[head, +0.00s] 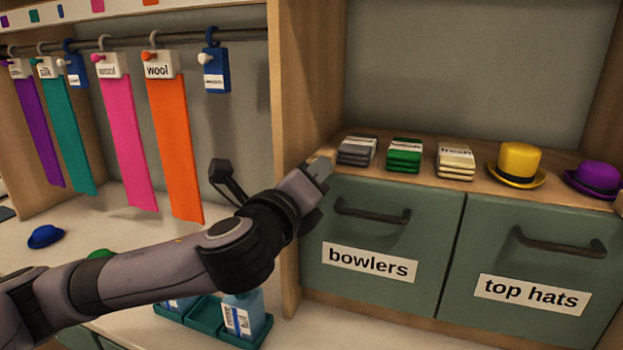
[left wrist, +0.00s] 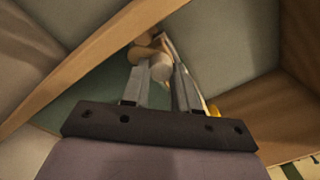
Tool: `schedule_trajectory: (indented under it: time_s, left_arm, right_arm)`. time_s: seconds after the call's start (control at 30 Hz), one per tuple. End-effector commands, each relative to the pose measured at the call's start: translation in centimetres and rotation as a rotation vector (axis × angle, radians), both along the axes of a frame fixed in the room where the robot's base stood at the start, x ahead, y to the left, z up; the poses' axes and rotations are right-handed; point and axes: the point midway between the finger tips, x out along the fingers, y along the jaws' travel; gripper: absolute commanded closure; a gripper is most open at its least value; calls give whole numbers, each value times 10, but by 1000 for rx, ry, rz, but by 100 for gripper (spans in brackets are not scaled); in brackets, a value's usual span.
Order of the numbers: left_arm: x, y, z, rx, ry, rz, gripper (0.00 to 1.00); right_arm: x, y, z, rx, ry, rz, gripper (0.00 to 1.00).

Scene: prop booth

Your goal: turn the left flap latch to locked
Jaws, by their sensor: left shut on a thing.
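The left flap (head: 370,237) is green-grey, has a dark bar handle and is labelled "bowlers". It looks closed. My left gripper (head: 321,170) is at its top left corner, by the wooden post. In the left wrist view the two fingers (left wrist: 161,88) are shut on a tan, rounded piece (left wrist: 160,68), which appears to be the flap's latch. In the head view the gripper hides the latch, and I cannot tell which way it is turned. My right gripper is not in view.
The "top hats" flap (head: 530,265) is to the right. Several folded stacks, a yellow top hat (head: 518,162) and a purple hat (head: 595,178) stand on the ledge above. Cloth strips hang from a rail (head: 130,42) at left. A teal tray (head: 200,312) with bottles is below my arm.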

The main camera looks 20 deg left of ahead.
Motion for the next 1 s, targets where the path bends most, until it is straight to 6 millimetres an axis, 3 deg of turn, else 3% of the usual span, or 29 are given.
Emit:
schedule_trajectory:
  time_s: [0.6,1.0]
  left_arm:
    - [0,-2,0,-583,23,2,100]
    - [0,-2,0,-838,30,1,100]
  right_arm:
    - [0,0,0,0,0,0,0]
    - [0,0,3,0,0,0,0]
